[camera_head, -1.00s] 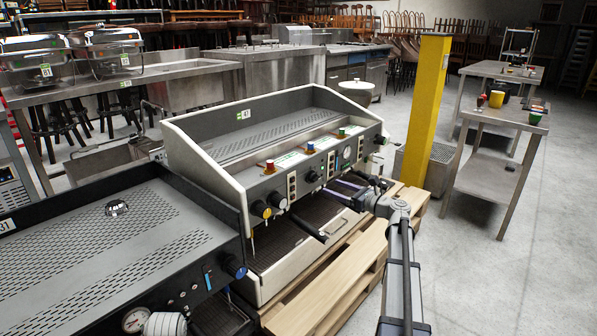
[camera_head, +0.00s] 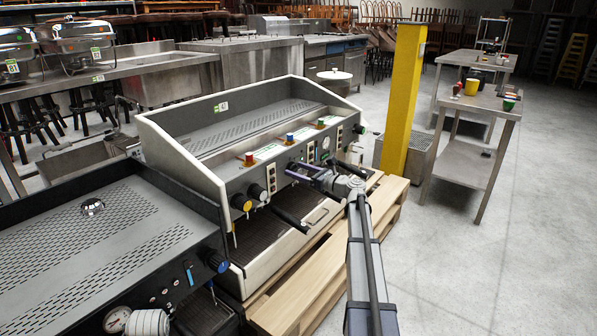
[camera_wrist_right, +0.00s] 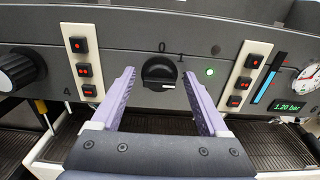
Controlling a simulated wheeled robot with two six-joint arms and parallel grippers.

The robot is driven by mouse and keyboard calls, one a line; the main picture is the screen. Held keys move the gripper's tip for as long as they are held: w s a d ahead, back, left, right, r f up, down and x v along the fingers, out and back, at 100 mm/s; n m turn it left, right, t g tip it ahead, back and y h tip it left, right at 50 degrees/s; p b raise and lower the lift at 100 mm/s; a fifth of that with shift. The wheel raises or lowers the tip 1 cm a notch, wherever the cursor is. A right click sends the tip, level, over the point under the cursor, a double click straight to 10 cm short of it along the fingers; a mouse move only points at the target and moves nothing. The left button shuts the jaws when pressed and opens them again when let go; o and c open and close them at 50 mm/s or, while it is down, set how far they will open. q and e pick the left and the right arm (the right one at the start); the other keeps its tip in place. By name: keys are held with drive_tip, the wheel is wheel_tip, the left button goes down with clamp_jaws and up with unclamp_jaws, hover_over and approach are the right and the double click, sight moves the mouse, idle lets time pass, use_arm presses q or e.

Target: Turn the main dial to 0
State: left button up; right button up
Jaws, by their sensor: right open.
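The main dial (camera_wrist_right: 160,73) is a black round knob on the grey front panel of the espresso machine (camera_head: 262,180). In the right wrist view, a "0" is printed above it and a "1" to its upper right. A pale mark shows at the knob's lower right edge; the exact setting is hard to read. My right gripper (camera_wrist_right: 159,76) is open, its two purple fingers on either side of the dial with gaps visible. In the head view the right gripper (camera_head: 291,171) is at the panel and partly hides the dial. My left gripper is not in view.
A green light (camera_wrist_right: 210,71) is right of the dial, with red-button strips (camera_wrist_right: 85,62) on both sides. A pressure gauge (camera_wrist_right: 308,78) is further right. A second machine (camera_head: 110,245) stands at front left. A yellow post (camera_head: 404,95) and steel tables (camera_head: 468,155) stand to the right.

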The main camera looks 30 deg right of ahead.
clamp_jaws()
idle(0.6)
